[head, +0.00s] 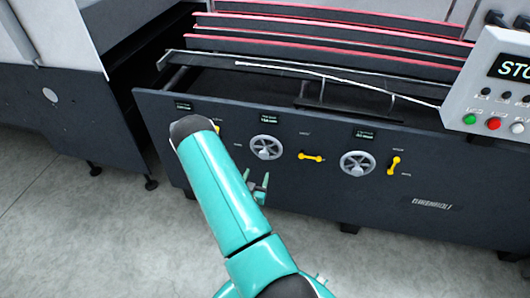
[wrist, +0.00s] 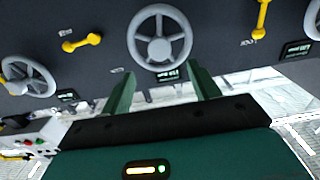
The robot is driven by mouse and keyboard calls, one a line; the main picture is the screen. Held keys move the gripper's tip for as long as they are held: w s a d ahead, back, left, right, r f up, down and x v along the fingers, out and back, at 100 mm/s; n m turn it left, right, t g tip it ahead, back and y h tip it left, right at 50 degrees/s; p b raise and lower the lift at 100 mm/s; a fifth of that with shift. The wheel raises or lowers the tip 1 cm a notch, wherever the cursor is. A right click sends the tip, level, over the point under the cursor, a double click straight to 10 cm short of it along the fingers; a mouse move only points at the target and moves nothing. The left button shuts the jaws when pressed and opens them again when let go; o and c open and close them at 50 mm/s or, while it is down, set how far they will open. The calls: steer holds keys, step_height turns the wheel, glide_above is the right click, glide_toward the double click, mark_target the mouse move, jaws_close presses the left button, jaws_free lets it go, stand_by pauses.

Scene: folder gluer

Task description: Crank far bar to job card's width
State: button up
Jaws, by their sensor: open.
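My gripper (head: 257,182) is open and empty, in front of the machine's front panel, just below the middle handwheel (head: 266,147). In the wrist view that grey spoked handwheel (wrist: 160,37) lies beyond the tips of my two green fingers (wrist: 162,88), which look apart from it. Another handwheel (head: 357,163) is to the right. Small displays sit above these wheels, one over the middle wheel (head: 270,118) and one over the right wheel (head: 364,134); their text is too small to read surely. Long red-edged bars (head: 340,38) run across the machine top. I see no job card.
Yellow levers stand beside the wheels, one between them (head: 311,156) and one at the right (head: 394,166). My arm covers the panel's left part below a third display (head: 184,106). A control box (head: 497,90) with coloured buttons is at the right. The floor in front is clear.

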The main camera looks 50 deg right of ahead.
mark_target(265, 152)
steer(key=x, duration=1.4)
steer(key=shift+s, duration=0.1)
steer(key=shift+c, duration=0.2)
steer(key=shift+a, duration=0.1)
jaws_close()
steer(key=shift+n, duration=0.3)
